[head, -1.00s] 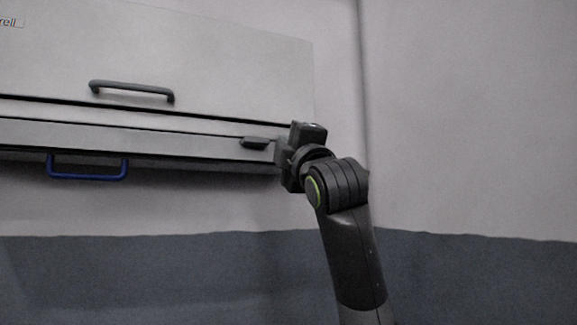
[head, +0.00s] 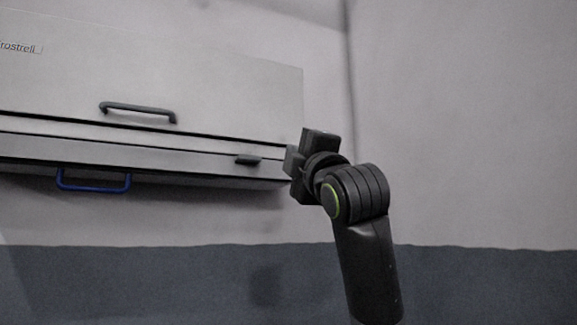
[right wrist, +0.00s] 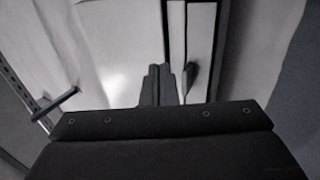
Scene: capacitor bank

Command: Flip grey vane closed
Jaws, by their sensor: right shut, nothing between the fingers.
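A small dark grey tab (head: 248,160), the only vane-like part I see, lies flat along the pale lower strip of the wall cabinet (head: 215,95), near its right end. It also shows in the right wrist view (right wrist: 190,76), just right of the fingertips. My right gripper (head: 291,160) is beside the cabinet's right end, to the right of the tab and apart from it in the picture. Its fingers (right wrist: 158,84) are together and empty in the right wrist view. My left gripper is in neither view.
A grey bar handle (head: 138,111) is on the cabinet's large front panel, and a blue handle (head: 93,187) hangs below its lower edge. The wall (head: 460,140) to the right of my right arm is bare.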

